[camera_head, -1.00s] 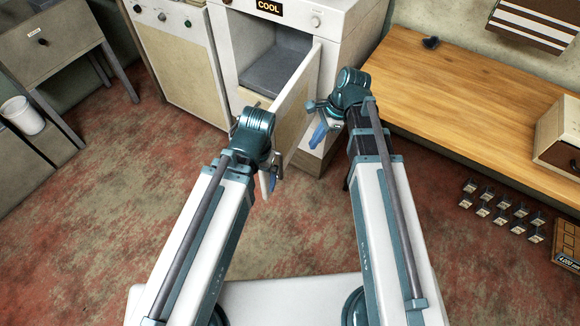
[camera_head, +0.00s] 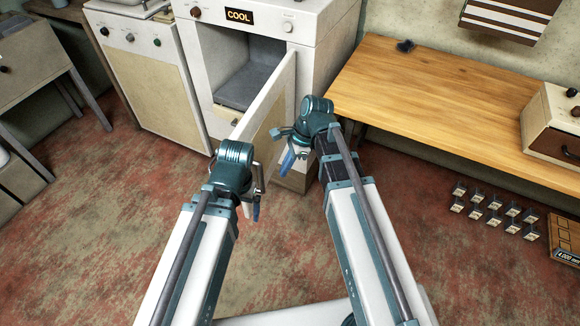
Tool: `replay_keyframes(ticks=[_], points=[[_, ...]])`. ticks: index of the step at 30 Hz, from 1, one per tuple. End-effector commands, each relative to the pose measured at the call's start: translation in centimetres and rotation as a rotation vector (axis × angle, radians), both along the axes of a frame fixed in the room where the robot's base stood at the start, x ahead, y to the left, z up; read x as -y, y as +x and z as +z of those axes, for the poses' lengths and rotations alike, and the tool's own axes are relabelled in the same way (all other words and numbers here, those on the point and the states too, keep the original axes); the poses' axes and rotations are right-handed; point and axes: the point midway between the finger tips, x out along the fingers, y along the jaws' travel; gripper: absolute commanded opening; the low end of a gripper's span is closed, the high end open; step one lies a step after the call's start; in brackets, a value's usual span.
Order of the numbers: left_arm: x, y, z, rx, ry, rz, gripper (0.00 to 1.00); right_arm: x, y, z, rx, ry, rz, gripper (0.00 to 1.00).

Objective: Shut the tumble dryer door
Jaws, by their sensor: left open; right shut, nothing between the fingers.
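The tumble dryer (camera_head: 322,45) is a white machine with a "COOL" sign on its front, at the top middle. Its door (camera_head: 268,112) stands open, swung out toward me from the right side of the dark opening. My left gripper (camera_head: 258,193) is open, in front of the door's near lower end. My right gripper (camera_head: 281,147) is shut and empty, on the right, outer side of the door. Whether either gripper touches the door cannot be told. The arms hide the door's lower part.
A wooden worktop (camera_head: 440,100) lies to the right, close to my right arm, with a box (camera_head: 553,125) on it. A beige-fronted cabinet (camera_head: 150,75) stands left of the dryer. Several small blocks (camera_head: 495,210) lie on the floor at right.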

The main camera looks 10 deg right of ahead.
Motion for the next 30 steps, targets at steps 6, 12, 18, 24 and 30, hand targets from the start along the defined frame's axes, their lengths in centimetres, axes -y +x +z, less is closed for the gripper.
replay_keyframes(ticks=[6,12,18,24,30], points=[[0.0,0.0,-0.4,0.0,0.0,0.0,1.0,-2.7,-0.3,-0.4,0.0,0.0,0.002,0.0],[0.0,0.0,-0.4,0.0,0.0,0.0,1.0,-4.0,-0.3,-0.4,0.0,0.0,0.0,0.0],[0.0,0.0,-0.4,0.0,0.0,0.0,1.0,-4.2,-0.4,-0.4,0.0,0.0,-0.001,0.0],[0.0,0.0,-0.4,0.0,0.0,0.0,1.0,-4.2,-0.4,-0.4,0.0,0.0,-0.001,0.0],[0.0,0.0,-0.4,0.0,0.0,0.0,1.0,-4.9,-0.2,-0.4,0.0,0.0,-0.032,0.0]])
